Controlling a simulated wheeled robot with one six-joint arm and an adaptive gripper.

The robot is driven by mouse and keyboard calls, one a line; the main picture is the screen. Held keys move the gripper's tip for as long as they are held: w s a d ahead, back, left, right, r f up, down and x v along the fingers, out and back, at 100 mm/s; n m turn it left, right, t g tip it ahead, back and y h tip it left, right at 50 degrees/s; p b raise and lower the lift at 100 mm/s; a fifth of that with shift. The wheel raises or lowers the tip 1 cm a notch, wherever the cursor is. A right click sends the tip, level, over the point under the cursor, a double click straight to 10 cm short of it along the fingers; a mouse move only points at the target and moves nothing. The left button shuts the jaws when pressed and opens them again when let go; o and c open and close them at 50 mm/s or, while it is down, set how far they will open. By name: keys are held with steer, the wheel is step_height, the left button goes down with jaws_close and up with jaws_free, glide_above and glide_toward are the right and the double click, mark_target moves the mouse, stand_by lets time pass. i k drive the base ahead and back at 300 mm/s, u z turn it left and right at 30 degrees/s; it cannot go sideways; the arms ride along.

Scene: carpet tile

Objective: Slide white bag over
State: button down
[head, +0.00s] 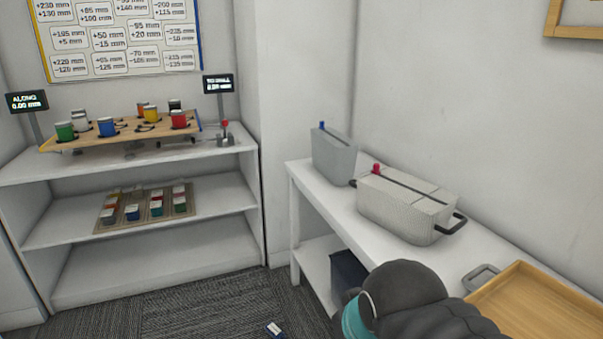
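The white bag (408,207) is a pale, textured, boxy bag with a dark zip along its top, a red zip pull and dark handles at its ends. It stands upright on the white bench at the right. My dark arm shows at the bottom, in front of the bench and apart from the bag in the picture. My gripper's fingers are not in view, so their state does not show.
A grey bag (334,158) with a blue pull stands behind the white bag. A wooden tray (540,305) lies nearer on the bench (312,192). A dark bin (347,272) sits below. White shelves (85,237) hold coloured cups. A small item (275,329) lies on the carpet.

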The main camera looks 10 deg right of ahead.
mark_target(421, 224)
steer(key=u, duration=0.6)
steer(key=i, duration=1.4)
steer(key=z, duration=2.65)
